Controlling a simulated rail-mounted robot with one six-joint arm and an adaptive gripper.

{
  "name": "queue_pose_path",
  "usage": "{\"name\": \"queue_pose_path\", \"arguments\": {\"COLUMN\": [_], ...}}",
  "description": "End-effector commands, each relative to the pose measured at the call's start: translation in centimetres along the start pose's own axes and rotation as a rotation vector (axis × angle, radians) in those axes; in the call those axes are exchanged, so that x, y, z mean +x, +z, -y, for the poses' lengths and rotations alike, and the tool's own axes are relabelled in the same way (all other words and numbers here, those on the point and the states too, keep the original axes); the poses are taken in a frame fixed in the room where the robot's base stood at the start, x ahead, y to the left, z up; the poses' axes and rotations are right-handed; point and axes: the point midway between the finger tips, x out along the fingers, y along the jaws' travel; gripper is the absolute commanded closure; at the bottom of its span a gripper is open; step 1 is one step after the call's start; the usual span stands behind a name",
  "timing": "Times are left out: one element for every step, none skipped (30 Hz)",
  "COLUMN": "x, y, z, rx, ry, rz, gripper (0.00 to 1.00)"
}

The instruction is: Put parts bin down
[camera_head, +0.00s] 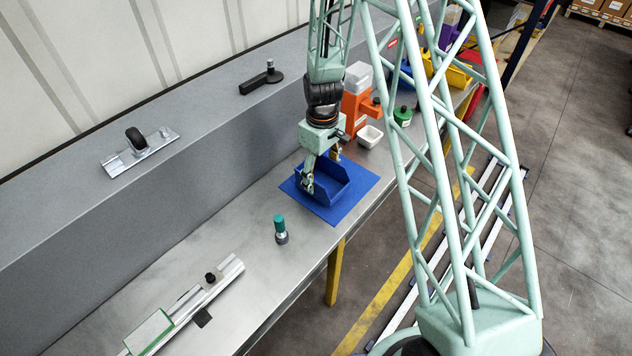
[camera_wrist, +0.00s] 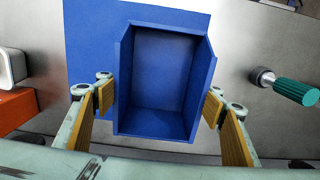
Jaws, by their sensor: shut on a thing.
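The blue parts bin (camera_head: 331,186) is over the blue mat (camera_head: 347,207) on the metal bench. My gripper (camera_head: 321,170) reaches down to it from above, with one finger on each side of the bin. In the wrist view the empty bin (camera_wrist: 162,125) lies between the two yellow-padded fingers (camera_wrist: 160,106), which are shut on its side walls. The mat (camera_wrist: 88,45) shows beyond and to the left of the bin. I cannot tell whether the bin's underside touches the mat.
A green-handled tool (camera_head: 280,230) stands on the bench in front of the mat. A small white bowl (camera_head: 370,136), an orange device (camera_head: 357,108) and a green round container (camera_head: 402,117) stand behind it. A metal rail piece (camera_head: 190,305) lies at the near end. A grey raised ledge runs along the left.

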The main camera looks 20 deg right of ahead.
Motion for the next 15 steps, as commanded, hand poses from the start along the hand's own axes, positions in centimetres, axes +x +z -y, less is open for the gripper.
{"name": "queue_pose_path", "arguments": {"x": [0.0, 0.0, 0.1, 0.1, 0.1, 0.1, 0.1, 0.1, 0.1, 0.1, 0.1, 0.1, 0.1, 0.1, 0.1], "y": [-0.5, -0.7, -0.9, -1.1, -1.2, -1.4, -1.4, -1.5, -1.5, -1.5, -1.5, -1.5, -1.5, -1.5, -1.5], "z": [0.3, 0.5, 0.7, 0.8, 0.8, 0.9, 1.0, 1.0, 1.0, 1.0, 1.0, 1.0, 1.0, 1.0, 1.0], "rx": [-0.001, 0.000, 0.000, 0.000, 0.000, 0.000, 0.000, 0.000, 0.000, 0.000, 0.001, 0.001, 0.001, 0.001, 0.001], "ry": [0.000, 0.000, 0.000, 0.000, 0.000, 0.000, 0.000, 0.000, 0.000, 0.000, 0.000, 0.000, 0.000, 0.000, 0.000], "rz": [0.000, 0.000, 0.000, 0.000, 0.000, 0.000, 0.000, -0.001, -0.001, -0.001, -0.001, -0.001, -0.001, -0.001, -0.001], "gripper": [0.49, 0.49, 0.49, 0.49, 0.49, 0.49, 0.49, 0.49, 0.49, 0.49, 0.49, 0.49, 0.49, 0.49, 0.49]}}
